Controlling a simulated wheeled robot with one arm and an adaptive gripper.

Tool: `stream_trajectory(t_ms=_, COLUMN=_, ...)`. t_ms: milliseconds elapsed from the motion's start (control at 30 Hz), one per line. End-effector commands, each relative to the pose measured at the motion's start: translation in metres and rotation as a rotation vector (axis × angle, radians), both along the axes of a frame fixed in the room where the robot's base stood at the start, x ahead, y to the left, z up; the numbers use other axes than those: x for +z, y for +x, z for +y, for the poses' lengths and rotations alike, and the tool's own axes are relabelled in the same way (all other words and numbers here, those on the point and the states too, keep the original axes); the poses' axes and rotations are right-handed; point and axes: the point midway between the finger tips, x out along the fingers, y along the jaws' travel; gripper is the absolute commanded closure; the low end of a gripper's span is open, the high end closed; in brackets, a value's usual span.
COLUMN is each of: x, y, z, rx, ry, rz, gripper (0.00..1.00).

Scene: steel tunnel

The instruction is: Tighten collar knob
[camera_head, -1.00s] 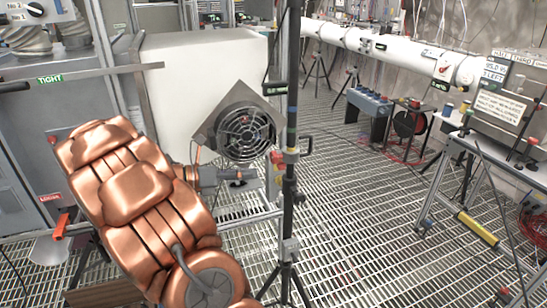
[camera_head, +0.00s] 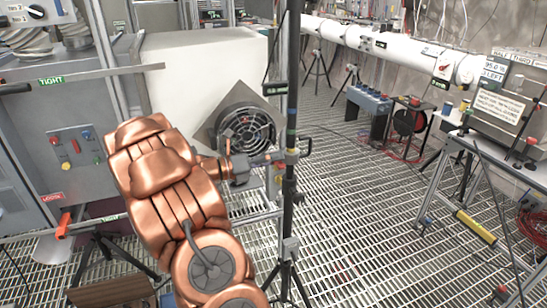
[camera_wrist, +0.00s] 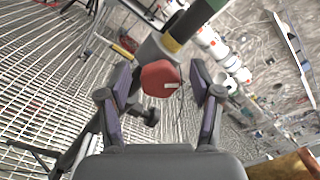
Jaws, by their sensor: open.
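The red collar knob (camera_wrist: 160,78), with a white mark on its face, sits on a grey collar (camera_wrist: 152,50) on the stand's pole (camera_wrist: 192,25). In the wrist view my gripper (camera_wrist: 161,80) is open, with one finger on each side of the knob. I see gaps between the fingers and the knob; how far ahead it lies is hard to judge. In the head view my gripper (camera_head: 272,158) reaches from the left to the collar on the dark upright pole (camera_head: 292,100). The knob is largely hidden there by the gripper.
A black handle (camera_wrist: 151,116) sticks out below the knob in the wrist view. A round fan (camera_head: 245,130) on a white box is close behind my gripper. A grey cabinet (camera_head: 75,145) stands left. Open grating (camera_head: 370,220) lies to the right of the pole.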

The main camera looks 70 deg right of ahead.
Motion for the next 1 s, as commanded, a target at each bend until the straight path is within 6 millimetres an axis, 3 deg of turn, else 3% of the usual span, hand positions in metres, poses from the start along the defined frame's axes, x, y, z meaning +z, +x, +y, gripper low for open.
stream_trajectory(t_ms=333, x=-0.0004, y=-0.0026, z=-0.0023, rx=0.001, ry=0.0, rz=0.0, gripper=0.36)
stream_trajectory(t_ms=900, x=-0.0003, y=-0.0026, z=-0.0022, rx=0.001, ry=0.0, rz=0.0, gripper=0.96)
stream_trajectory(t_ms=1000, x=-0.0004, y=-0.0026, z=-0.0022, rx=0.001, ry=0.0, rz=-0.001, gripper=0.96)
